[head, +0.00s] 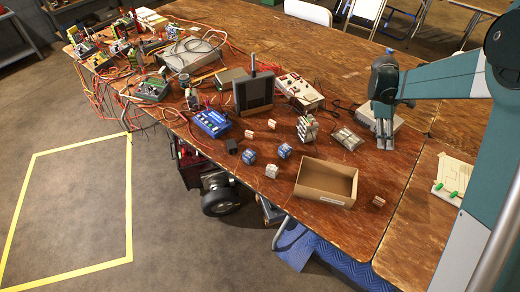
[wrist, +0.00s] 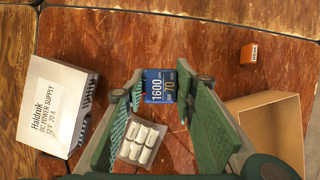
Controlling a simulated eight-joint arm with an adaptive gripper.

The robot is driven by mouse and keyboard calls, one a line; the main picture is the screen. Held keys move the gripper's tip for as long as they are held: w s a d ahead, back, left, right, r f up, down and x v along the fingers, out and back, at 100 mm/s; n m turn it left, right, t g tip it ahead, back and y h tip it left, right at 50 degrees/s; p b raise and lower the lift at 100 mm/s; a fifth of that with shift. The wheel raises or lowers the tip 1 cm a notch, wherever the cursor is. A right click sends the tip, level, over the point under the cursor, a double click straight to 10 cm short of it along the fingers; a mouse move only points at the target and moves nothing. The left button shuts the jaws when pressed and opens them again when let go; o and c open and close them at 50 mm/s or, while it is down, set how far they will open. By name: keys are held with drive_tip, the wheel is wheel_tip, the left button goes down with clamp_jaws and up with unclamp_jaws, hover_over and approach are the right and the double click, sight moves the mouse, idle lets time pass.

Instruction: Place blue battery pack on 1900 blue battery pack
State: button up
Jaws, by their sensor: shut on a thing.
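My gripper (head: 385,143) is at the right of the table, in front of a white power supply box. In the wrist view its green fingers (wrist: 162,90) are shut on a blue battery pack (wrist: 159,85) marked 1600 and 70. In the head view the held pack is hard to make out. Two small packs with blue sides, a left one (head: 249,156) and a right one (head: 284,151), stand on the table left of the cardboard box. Their labels are too small to read, so I cannot tell which is marked 1900.
The open cardboard box (head: 327,183) is near the front edge and also shows in the wrist view (wrist: 270,118). An orange pack (head: 378,200) lies to its right. The power supply box (wrist: 55,110) and a pale-celled pack (wrist: 141,143) are close to my gripper.

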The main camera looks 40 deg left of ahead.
drive_tip(key=s+a+r+n+t+y+p, duration=0.1)
drive_tip(key=s+a+n, duration=0.3)
drive_tip(key=s+a, duration=0.7)
drive_tip(key=s+a+r+n+t+p, duration=0.1)
drive_tip(key=s+a+n, duration=0.3)
drive_tip(key=s+a, duration=0.7)
drive_tip(key=s+a+r+n+t+y+p, duration=0.1)
drive_tip(key=s+a+r+n+p, duration=0.2)
drive_tip(key=s+a, duration=0.8)
drive_tip(key=a+n, duration=0.1)
drive_tip(key=a, duration=0.9)
drive_tip(key=shift+s+n+t+y, duration=0.3)
drive_tip(key=shift+s+t, duration=0.1)
drive_tip(key=shift+a, duration=0.1)
drive_tip(key=b, duration=0.1)
hover_over(253, 152)
drive_tip(key=s, duration=0.2)
drive_tip(key=shift+w+a+f, duration=0.1)
drive_tip(key=shift+a+f, duration=0.05)
drive_tip(key=shift+f, duration=0.9)
drive_tip(key=shift+w+a+f, duration=0.1)
drive_tip(key=shift+a+f, duration=0.05)
drive_tip(key=shift+f, duration=0.85)
drive_tip(key=shift+a+f, duration=0.15)
drive_tip(key=shift+f, duration=0.9)
drive_tip(key=shift+f+b, duration=0.3)
drive_tip(key=shift+f, duration=1.55)
drive_tip(key=shift+f, duration=0.15)
